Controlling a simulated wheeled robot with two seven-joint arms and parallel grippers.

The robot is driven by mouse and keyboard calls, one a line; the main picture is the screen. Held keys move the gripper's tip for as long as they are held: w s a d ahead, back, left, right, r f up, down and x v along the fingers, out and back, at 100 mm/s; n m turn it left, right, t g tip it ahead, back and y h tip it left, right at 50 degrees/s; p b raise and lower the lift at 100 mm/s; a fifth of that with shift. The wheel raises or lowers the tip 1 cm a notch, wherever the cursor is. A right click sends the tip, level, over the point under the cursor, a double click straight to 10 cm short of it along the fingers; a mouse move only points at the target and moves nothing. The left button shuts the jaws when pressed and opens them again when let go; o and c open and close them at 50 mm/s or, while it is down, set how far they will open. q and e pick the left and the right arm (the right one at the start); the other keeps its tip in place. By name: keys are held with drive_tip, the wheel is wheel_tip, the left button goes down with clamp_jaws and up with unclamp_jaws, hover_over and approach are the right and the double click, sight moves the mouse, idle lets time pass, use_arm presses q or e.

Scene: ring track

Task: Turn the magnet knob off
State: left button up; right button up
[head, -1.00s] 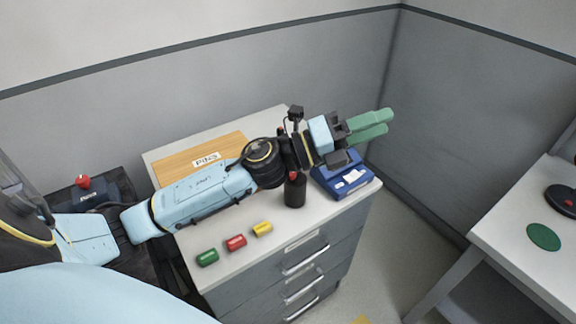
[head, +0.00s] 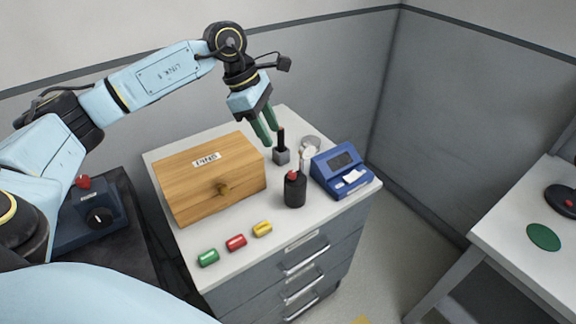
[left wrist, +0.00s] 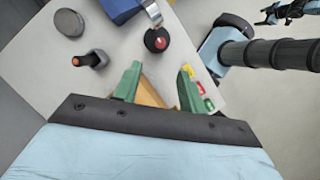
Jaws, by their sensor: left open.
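A dark blue box (head: 75,232) with a black round knob (head: 98,217) on its sloped face stands at the left in the head view. A white mark shows on the knob; I cannot read its setting. A red part (head: 83,182) sits on top of the box. My left gripper (head: 267,138) hangs over the cabinet top, well to the right of the knob, with green fingers pointing down. It is open and empty, also in the left wrist view (left wrist: 158,85). My right arm seems to show small at that view's upper right; its jaws are unclear.
The cabinet top (head: 225,227) holds a wooden box (head: 205,190), a grey block with a black post (head: 281,156), a black cylinder (head: 295,191), a blue device (head: 335,165) and green, red and yellow pieces (head: 236,242). A white table (head: 520,265) stands right.

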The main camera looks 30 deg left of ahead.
sight(291, 172)
use_arm(q)
drive_tip(key=x, duration=1.1)
drive_tip(key=shift+d+f, duration=0.15)
drive_tip(key=shift+f, duration=0.05)
drive_tip(key=shift+c, duration=0.3)
clamp_jaws()
